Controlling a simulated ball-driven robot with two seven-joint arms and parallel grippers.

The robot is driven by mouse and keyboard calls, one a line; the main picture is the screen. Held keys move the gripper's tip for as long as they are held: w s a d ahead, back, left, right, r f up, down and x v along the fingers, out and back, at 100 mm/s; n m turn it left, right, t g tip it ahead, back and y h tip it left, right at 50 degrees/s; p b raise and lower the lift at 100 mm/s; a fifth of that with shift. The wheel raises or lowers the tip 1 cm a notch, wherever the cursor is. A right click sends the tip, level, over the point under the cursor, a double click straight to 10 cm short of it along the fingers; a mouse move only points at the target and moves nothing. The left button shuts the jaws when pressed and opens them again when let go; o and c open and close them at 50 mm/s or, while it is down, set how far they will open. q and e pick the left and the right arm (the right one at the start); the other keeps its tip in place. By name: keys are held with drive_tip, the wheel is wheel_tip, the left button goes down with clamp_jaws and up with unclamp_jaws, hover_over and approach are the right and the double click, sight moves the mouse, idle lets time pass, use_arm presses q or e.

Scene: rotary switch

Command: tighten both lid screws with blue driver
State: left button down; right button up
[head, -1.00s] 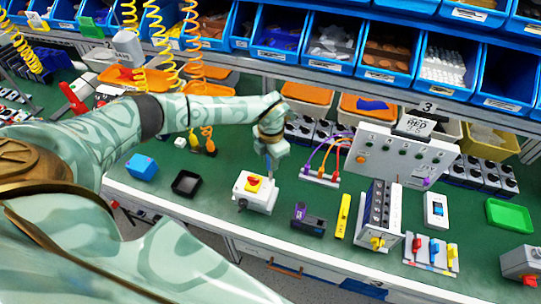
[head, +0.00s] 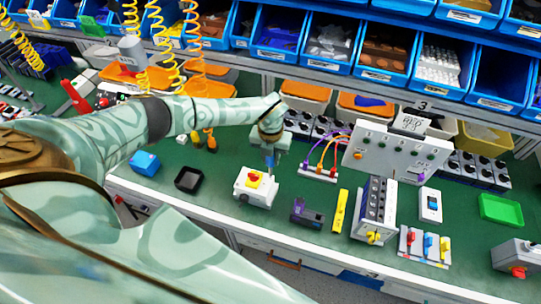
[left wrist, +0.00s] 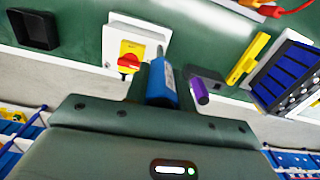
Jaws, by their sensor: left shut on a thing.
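A white switch box (head: 243,190) with a yellow plate and red rotary knob (head: 254,180) stands on the green bench. It also shows in the left wrist view (left wrist: 116,39). My left gripper (head: 271,150) is just above the box's far right corner. It is shut on the blue driver (left wrist: 163,84), whose handle sits between the fingers. The driver's thin shaft (left wrist: 159,52) points down at the lid's edge near that corner. I cannot tell whether its tip touches a screw. The lid screws are too small to make out. My right gripper is not in view.
A blue block (head: 145,163) and a black tray (head: 188,179) lie left of the box. A dark purple-ended device (head: 307,214), a yellow bar (head: 340,210) and a terminal unit (head: 375,207) stand to the right. A grey panel (head: 397,154) stands behind.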

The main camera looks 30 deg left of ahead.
use_arm(q)
drive_tip(key=shift+f, duration=0.4)
idle(0.3)
drive_tip(key=m, duration=0.5)
drive_tip(key=shift+b, duration=0.3)
drive_tip(key=m, duration=0.3)
idle(0.3)
